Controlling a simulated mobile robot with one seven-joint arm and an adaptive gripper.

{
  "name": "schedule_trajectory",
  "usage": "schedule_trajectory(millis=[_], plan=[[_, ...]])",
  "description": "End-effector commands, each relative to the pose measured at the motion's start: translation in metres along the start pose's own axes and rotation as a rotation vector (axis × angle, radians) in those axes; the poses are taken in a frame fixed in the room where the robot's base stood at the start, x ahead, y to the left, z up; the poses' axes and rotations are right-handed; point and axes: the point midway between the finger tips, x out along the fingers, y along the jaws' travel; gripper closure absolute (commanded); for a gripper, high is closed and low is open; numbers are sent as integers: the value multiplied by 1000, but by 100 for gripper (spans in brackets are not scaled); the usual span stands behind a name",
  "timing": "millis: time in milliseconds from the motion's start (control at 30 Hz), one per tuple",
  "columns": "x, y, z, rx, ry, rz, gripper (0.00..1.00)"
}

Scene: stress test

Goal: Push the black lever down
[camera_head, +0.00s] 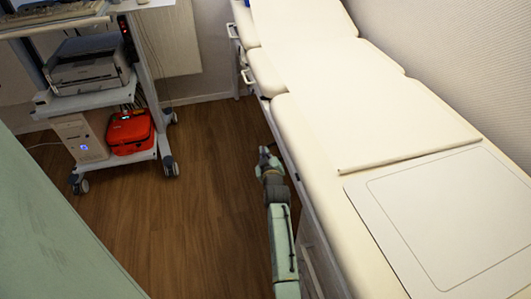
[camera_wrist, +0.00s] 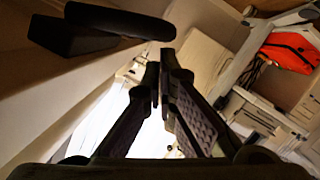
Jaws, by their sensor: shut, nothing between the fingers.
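The black lever (camera_wrist: 120,20) shows in the wrist view as a dark, rounded bar across the upper left, by a pale surface. Its right end lies just above my gripper's fingertips in that picture. I cannot tell whether they touch. My gripper (camera_wrist: 160,75) is shut and empty, its two dark fingers meeting at the tips. In the head view my gripper (camera_head: 265,155) is low beside the left side of the cream treatment couch (camera_head: 350,95). I cannot make out the lever in the head view.
A wheeled cart (camera_head: 120,95) stands at the upper left with a printer (camera_head: 88,65), a pale computer case (camera_head: 78,138) and a red case (camera_head: 130,131). White handles (camera_head: 246,76) stick out from the couch's left side. Wooden floor (camera_head: 190,200) is clear between cart and couch.

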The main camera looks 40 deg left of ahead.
Motion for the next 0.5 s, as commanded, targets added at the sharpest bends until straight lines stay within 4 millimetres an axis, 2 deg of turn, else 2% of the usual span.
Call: schedule_trajectory(millis=[500], plan=[[1,-3,4,-46,0,11,100]])
